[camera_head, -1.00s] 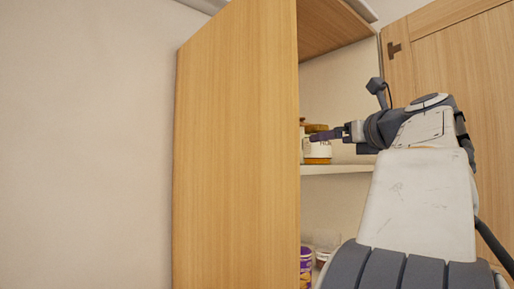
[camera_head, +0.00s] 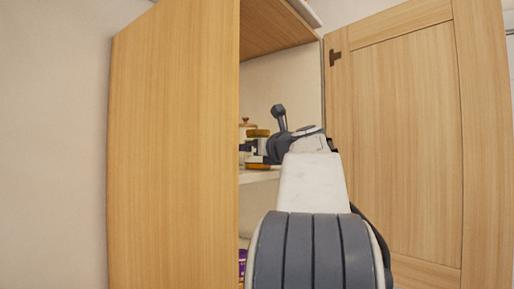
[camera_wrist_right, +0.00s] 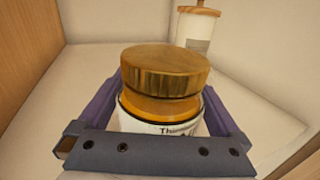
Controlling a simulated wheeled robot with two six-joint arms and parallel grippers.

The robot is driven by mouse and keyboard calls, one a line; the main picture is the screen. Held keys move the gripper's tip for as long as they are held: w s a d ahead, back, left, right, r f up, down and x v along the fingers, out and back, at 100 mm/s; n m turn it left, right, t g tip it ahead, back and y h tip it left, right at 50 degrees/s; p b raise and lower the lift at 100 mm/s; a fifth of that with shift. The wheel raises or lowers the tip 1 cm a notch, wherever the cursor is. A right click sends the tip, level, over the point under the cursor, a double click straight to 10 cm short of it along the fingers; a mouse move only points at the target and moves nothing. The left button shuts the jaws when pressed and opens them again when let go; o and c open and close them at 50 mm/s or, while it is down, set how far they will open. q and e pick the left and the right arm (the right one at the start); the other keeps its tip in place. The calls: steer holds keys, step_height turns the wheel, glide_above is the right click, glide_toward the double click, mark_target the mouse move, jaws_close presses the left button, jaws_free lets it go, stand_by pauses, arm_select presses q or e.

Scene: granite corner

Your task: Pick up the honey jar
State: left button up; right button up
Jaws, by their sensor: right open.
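The honey jar (camera_wrist_right: 160,105) has a wide gold lid, amber contents and a white label with partly hidden text. It stands upright on the cupboard shelf. In the head view the jar (camera_head: 258,133) is partly covered by my right gripper (camera_head: 252,150). In the right wrist view my right gripper (camera_wrist_right: 160,92) is open, with one finger on each side of the jar below its lid. I cannot tell whether either finger touches the glass. My left gripper is in neither view.
A white canister (camera_wrist_right: 195,30) with a wooden lid stands behind the jar on the shelf (camera_head: 258,176). An open cupboard door (camera_head: 175,150) blocks the left, and another door (camera_head: 405,150) stands open at the right. A purple container (camera_head: 242,262) shows lower down.

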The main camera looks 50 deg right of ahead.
jaws_close()
steer(key=shift+r, duration=0.1)
